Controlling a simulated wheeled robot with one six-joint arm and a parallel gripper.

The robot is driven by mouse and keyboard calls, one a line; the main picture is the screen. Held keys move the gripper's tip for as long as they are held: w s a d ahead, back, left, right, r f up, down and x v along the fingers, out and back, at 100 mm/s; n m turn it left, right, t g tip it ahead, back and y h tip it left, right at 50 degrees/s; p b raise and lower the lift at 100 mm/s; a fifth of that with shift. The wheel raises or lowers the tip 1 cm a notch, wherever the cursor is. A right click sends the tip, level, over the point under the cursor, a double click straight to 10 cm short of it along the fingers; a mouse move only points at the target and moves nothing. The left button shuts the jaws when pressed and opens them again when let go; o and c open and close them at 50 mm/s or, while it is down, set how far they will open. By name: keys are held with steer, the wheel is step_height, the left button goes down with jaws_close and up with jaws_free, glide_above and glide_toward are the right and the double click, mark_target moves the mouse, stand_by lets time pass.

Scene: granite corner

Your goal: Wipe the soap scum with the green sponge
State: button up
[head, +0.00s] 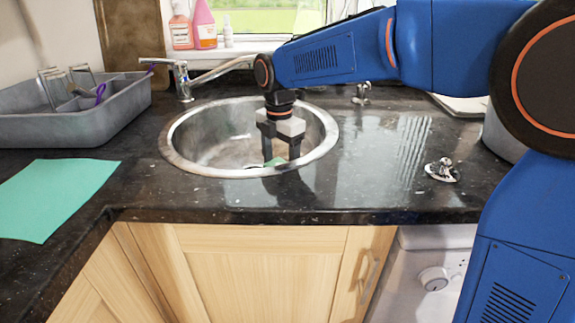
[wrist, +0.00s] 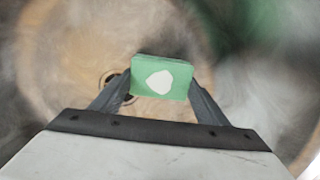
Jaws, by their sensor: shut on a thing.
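My gripper (head: 281,150) reaches down into the round metal sink (head: 172,152) in the granite worktop. It is shut on the green sponge (head: 274,162), of which only a small part shows between the fingers in the head view. In the wrist view the sponge (wrist: 178,66) sits between the fingertips of my gripper (wrist: 160,84), with a white patch on its face. The drain (wrist: 112,82) shows partly behind it. Whitish smears of soap scum (wrist: 85,35) cover the sink surface. Whether the sponge touches the sink surface, I cannot tell.
A grey dish rack (head: 75,125) stands at the left, with a teal cloth (head: 55,195) in front. The tap (head: 183,85) is behind the sink. Bottles (head: 203,25) stand on the windowsill. A small silver item (head: 442,172) lies on the right worktop, which is otherwise mostly clear.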

mark_target(270, 163)
steer(key=shift+a+f, duration=0.15)
steer(key=shift+a, duration=1.35)
steer(key=shift+w, duration=1.05)
steer(key=shift+d+f, duration=0.1)
steer(key=shift+d, duration=4.2)
steer(key=shift+d+r, duration=0.1)
steer(key=shift+r, duration=0.1)
steer(key=shift+d+r, duration=0.15)
steer(key=shift+r, duration=0.9)
steer(key=shift+d+r, duration=0.1)
steer(key=shift+r, duration=0.9)
steer(key=shift+c, duration=0.4)
steer(key=shift+r, duration=1.1)
steer(key=shift+r, duration=0.1)
